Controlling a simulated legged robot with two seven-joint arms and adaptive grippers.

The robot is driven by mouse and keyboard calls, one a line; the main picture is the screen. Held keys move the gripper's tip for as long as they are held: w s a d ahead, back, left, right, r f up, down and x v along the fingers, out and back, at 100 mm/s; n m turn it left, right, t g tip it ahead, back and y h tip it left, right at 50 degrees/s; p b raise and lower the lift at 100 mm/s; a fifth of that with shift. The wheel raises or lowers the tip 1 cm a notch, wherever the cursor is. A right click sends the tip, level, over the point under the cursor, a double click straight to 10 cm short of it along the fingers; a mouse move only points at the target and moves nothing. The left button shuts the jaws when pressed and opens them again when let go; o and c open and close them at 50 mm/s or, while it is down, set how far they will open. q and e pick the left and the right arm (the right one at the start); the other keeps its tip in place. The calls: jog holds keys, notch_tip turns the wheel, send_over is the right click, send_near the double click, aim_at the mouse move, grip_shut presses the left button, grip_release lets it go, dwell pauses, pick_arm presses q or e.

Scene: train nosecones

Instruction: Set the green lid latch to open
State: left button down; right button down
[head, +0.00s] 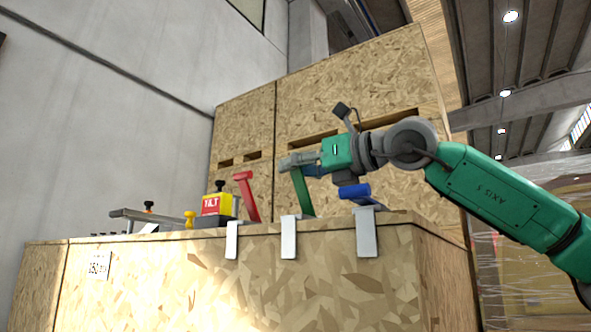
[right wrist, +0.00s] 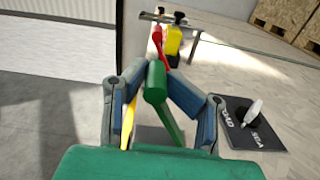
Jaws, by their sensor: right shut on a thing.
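The green lid latch (head: 304,192) is a flat lever standing up from the top edge of the wooden crate, leaning slightly to the left. My right gripper (head: 298,162) is at its upper end, reaching in from the right, and is shut on it. In the right wrist view the green latch (right wrist: 156,84) lies between the two blue-grey fingers of my right gripper (right wrist: 153,72). Its lower part runs down between the fingers. My left gripper is not in view.
A red latch (head: 246,195) stands left of the green one; a blue latch (head: 355,191) lies low to the right, under my arm. A yellow and red box (head: 216,205) sits farther left. A taller OSB crate (head: 345,90) rises behind.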

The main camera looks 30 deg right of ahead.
jog(key=c, duration=1.5)
grip_release()
jog(key=shift+s+r, duration=0.15)
jog(key=shift+r, duration=0.1)
jog(key=shift+c, duration=0.2)
jog(key=shift+o, duration=0.3)
jog(key=shift+s+a, duration=0.2)
jog(key=shift+s, duration=0.15)
jog(key=shift+d, duration=0.2)
jog(key=v, duration=1.1)
jog(key=shift+s, duration=0.45)
jog(key=shift+d+f, duration=0.15)
jog(key=shift+d, duration=0.05)
